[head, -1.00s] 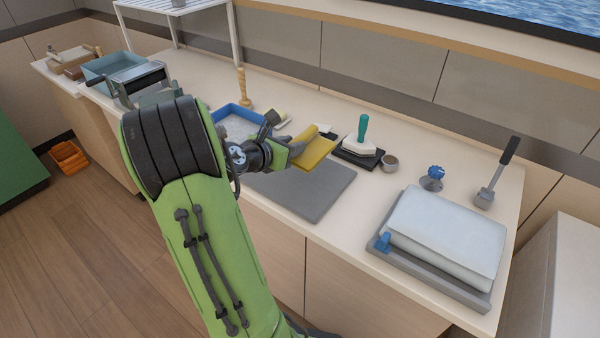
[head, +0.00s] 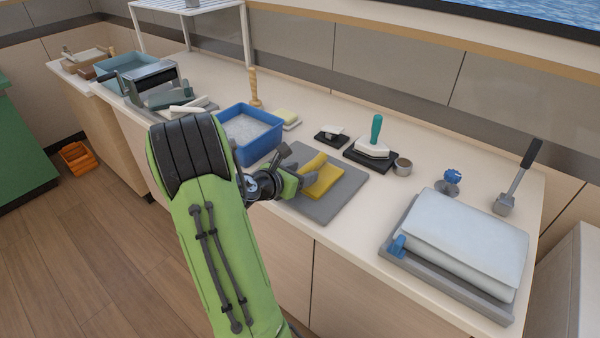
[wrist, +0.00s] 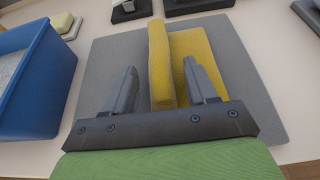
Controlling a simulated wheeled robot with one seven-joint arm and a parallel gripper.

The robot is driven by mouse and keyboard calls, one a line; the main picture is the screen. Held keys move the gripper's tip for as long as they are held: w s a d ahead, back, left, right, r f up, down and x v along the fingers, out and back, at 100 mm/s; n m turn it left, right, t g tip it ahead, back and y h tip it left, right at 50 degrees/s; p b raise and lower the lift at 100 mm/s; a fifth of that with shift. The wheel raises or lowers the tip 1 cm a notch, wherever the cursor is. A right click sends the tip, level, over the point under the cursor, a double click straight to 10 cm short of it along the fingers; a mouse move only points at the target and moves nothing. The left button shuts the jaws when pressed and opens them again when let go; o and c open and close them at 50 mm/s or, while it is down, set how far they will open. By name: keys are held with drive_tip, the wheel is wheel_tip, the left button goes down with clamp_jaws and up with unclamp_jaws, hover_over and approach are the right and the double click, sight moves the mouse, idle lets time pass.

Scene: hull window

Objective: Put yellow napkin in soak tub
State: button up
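The yellow napkin (head: 323,179) lies on the grey mat (head: 345,193), with a raised fold along one side. It also shows in the wrist view (wrist: 161,62), where the fold stands between my fingers and a flatter part spreads to the right. My gripper (head: 300,184) is at the napkin's near left side. In the wrist view my gripper (wrist: 164,88) is open, with a gap between the left finger and the fold; the right finger overlaps the flatter part. The blue soak tub (head: 262,151), holding pale, sudsy-looking liquid, stands just left of the mat.
A sponge on a dish (head: 287,117) sits behind the tub, near a wooden peg (head: 254,88). A press with a pale pad (head: 462,240) fills the counter's right end.

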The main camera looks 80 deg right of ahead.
drive_tip(key=shift+r, duration=0.15)
drive_tip(key=w+a+r+m+t+y+p, duration=0.1)
drive_tip(key=w+a+r+m+t+y, duration=0.2)
drive_tip(key=a, duration=0.6)
drive_tip(key=w+a+r+m+t+y+p, duration=0.15)
drive_tip(key=w+a+m, duration=0.3)
drive_tip(key=a, duration=0.55)
drive_tip(key=w+a+r+m+t+y, duration=0.25)
drive_tip(key=w+a, duration=0.25)
drive_tip(key=a, duration=0.4)
drive_tip(key=s+a+r+m+t+y, duration=0.1)
drive_tip(key=s+a+t+y, duration=0.1)
drive_tip(key=a, duration=0.6)
drive_tip(key=s+a+r+m+t+y, duration=0.2)
drive_tip(key=a+y, duration=0.1)
drive_tip(key=a, duration=0.6)
drive_tip(key=shift+s+r+y, duration=0.15)
drive_tip(key=shift+r+y, duration=0.05)
drive_tip(key=shift+y, duration=0.1)
drive_tip(key=shift+d+r, duration=0.1)
drive_tip(key=shift+d, duration=0.05)
